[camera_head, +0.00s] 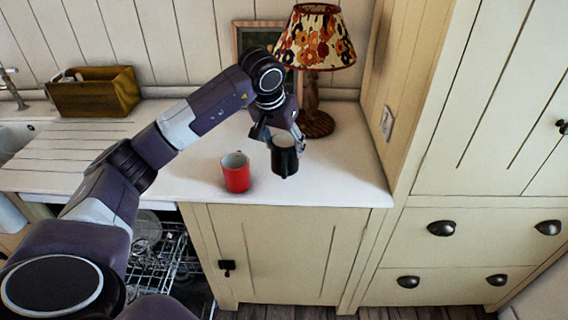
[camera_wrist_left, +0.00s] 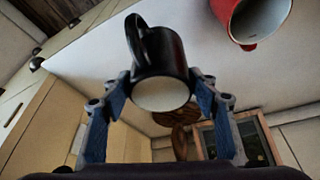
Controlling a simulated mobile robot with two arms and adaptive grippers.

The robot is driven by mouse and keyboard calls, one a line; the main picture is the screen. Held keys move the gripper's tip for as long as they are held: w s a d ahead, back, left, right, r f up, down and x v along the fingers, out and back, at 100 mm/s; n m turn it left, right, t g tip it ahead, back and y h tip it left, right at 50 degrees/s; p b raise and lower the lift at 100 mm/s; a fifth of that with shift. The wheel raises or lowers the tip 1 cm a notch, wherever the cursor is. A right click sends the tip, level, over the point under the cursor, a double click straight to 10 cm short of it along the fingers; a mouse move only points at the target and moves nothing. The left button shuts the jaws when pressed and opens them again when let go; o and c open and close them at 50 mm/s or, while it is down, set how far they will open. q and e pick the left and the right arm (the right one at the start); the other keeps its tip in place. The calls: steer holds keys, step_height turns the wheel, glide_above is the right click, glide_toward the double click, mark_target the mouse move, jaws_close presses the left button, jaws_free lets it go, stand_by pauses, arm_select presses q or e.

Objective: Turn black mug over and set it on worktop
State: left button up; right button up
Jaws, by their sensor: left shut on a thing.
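The black mug (camera_head: 285,161) is between the fingers of my left gripper (camera_head: 282,143), over the worktop (camera_head: 334,180) near its front edge. The gripper comes from above and is shut on the mug. In the left wrist view the mug (camera_wrist_left: 161,57) sits between both fingertips of the gripper (camera_wrist_left: 160,88), with its handle at the upper left. A pale round end faces the gripper and points up in the head view; I cannot tell whether it is the mouth or the base. Whether the mug touches the worktop is unclear. My right gripper is not in view.
A red mug (camera_head: 236,175) stands upright close to the left of the black mug. A lamp (camera_head: 315,45) and a picture frame (camera_head: 240,38) are behind, and a cabinet side is at the right. An open dishwasher (camera_head: 168,250) is below left. The worktop's right front part is clear.

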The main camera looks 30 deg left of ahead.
mark_target(279, 150)
arm_select(q)
step_height(279, 150, down, 6)
steer(key=shift+f+p, duration=0.25)
steer(key=shift+p, duration=0.4)
steer(key=shift+f, duration=0.4)
steer(key=shift+f, duration=0.1)
steer(key=o, duration=1.4)
steer(key=shift+r, duration=0.2)
steer(key=b+v, duration=0.2)
steer(key=v, duration=0.8)
steer(key=shift+s+d+r, duration=0.1)
steer(key=shift+s+r, duration=0.1)
steer(key=shift+r, duration=0.05)
steer(key=shift+s+r, duration=0.25)
steer(key=shift+r, duration=0.3)
